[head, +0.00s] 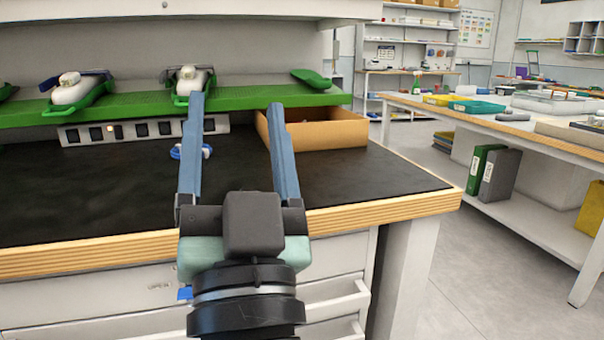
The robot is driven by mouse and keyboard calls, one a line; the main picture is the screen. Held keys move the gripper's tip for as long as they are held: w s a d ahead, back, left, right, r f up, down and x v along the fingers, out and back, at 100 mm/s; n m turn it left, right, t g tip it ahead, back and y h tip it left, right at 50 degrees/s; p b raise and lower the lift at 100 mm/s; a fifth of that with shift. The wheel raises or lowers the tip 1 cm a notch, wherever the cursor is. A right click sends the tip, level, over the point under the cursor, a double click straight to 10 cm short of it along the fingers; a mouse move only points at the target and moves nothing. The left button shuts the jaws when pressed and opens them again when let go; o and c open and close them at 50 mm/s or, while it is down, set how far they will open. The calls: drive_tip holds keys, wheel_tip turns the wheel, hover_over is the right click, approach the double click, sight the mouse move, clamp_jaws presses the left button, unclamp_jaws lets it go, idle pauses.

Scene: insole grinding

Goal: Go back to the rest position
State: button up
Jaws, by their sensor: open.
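My gripper (235,102) is in the lower middle of the head view, with its two long blue fingers wide apart and nothing between them. It reaches over the front edge of the workbench (395,180) with its black mat. Beyond the fingertips is a green shelf (135,106) carrying white shoe-last shapes on green holders, one on the left (72,90) and one near the left fingertip (188,78). An empty green holder (311,78) lies at the shelf's right end. The left finger hides part of the shelf and strip below.
A cardboard box (335,133) stands on the bench behind the right finger. A blue ring-like item (190,151) lies beside the left finger. A power strip (140,130) runs under the shelf. Grey floor (465,290) is clear at right.

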drive_tip(key=s+d+r+t+h, duration=0.2)
drive_tip(key=s+d+r+h, duration=0.3)
drive_tip(key=r, duration=0.3)
wheel_tip(320, 180, up, 36)
drive_tip(key=s+p, duration=0.1)
drive_tip(key=p, duration=3.4)
drive_tip(key=shift+s+f+n+y, duration=0.2)
drive_tip(key=shift+n+y, duration=0.1)
drive_tip(key=shift+n, duration=0.1)
drive_tip(key=shift+d+f, duration=0.1)
